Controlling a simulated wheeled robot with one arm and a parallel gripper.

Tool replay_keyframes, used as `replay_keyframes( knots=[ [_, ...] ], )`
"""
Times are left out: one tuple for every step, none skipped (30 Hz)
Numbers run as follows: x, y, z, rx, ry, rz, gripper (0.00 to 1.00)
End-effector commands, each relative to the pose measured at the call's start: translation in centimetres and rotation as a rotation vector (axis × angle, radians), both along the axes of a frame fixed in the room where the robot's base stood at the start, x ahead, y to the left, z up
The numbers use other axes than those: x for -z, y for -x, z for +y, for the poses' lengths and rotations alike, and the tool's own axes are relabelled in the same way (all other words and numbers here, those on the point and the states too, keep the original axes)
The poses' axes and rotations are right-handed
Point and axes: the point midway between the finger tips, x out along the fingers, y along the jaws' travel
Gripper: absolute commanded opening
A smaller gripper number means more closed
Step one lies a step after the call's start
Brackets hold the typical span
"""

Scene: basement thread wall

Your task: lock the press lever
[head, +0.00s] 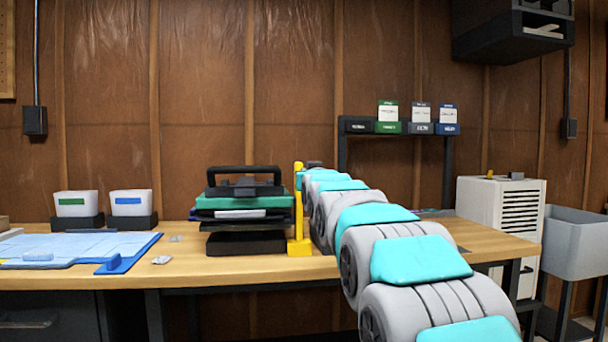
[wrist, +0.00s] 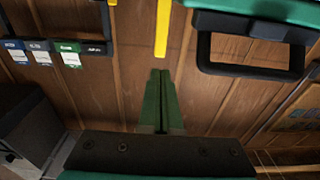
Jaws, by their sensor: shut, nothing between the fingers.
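The press (head: 245,215) stands on the workbench, with a black base, a green upper plate and a black loop handle (head: 243,170) on top. I take the handle as its lever; it also shows in the wrist view (wrist: 252,70), at the upper right. A yellow upright post (head: 299,215) stands just right of the press, and it hangs into the wrist view from the top (wrist: 162,28). My gripper (wrist: 160,73) has its two green fingers together and empty, pointing towards the post with a small visible gap. In the head view my arm hides it.
On the wooden workbench (head: 185,262), a blue board (head: 80,250) and two white bins (head: 130,203) are at left. A black rack (head: 392,137) with several labelled boxes stands behind my arm. A white cabinet (head: 490,215) and grey sink (head: 575,240) are at right.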

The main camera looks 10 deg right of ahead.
Motion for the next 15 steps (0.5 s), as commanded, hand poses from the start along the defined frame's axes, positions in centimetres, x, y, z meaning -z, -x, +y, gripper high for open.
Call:
replay_keyframes(
  knots=[
    [0.2,0.7,0.0,0.000,0.000,0.002,0.00],
    [0.2,1.2,0.0,0.000,0.000,0.002,0.00],
    [0.1,1.7,0.0,0.000,0.000,0.000,0.00],
    [0.0,2.1,0.0,0.000,0.000,-0.001,0.00],
    [-0.1,2.5,0.0,0.000,0.000,-0.002,0.00],
    [-0.1,2.9,0.0,0.000,0.000,-0.002,0.00],
    [0.0,3.2,0.0,0.000,0.000,-0.001,0.00],
    [0.0,3.4,0.0,0.000,0.000,0.000,0.00],
    [0.1,3.7,0.0,0.000,0.000,0.002,0.00],
    [0.1,3.9,0.0,0.000,0.000,0.002,0.00],
    [0.1,4.1,0.0,0.000,0.000,0.002,0.00],
    [0.1,4.3,0.0,0.000,0.000,0.002,0.00],
    [0.1,4.5,0.0,0.000,0.000,0.002,0.00],
    [0.1,4.6,0.0,0.000,0.000,0.001,0.00],
    [0.0,4.7,0.0,0.000,0.000,0.001,0.00]
  ],
)
